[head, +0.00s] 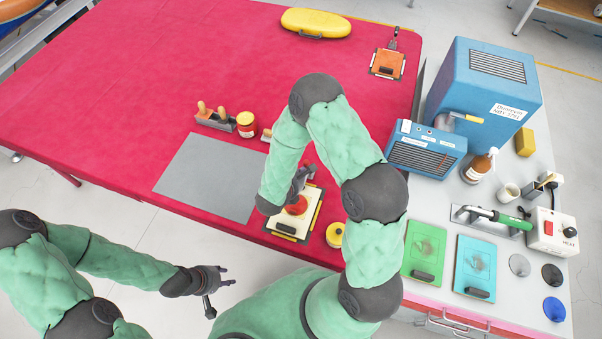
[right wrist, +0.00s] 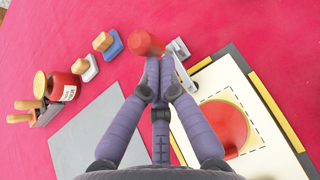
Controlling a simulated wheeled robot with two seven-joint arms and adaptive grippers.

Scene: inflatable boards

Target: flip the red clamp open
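The red clamp shows in the right wrist view as a red handle end (right wrist: 147,43) with a metal bracket and lever (right wrist: 180,52) beside it. It stands at the edge of a cream board (right wrist: 203,80) that carries a red disc (right wrist: 222,128). My right gripper (right wrist: 160,62) has its fingertips together right at the red handle; whether they touch it I cannot tell. In the head view my right gripper (head: 301,176) is above the far edge of the board and hides most of the clamp. My left gripper (head: 230,277) is open and empty, off the table's front edge.
A grey sheet (head: 210,178) lies left of the board on the red table. A yellow-lidded jar (head: 246,124) and wooden-handled tools (head: 214,117) stand behind it. A yellow round tin (head: 335,234) is right of the board. A side bench holds blue boxes (head: 425,150).

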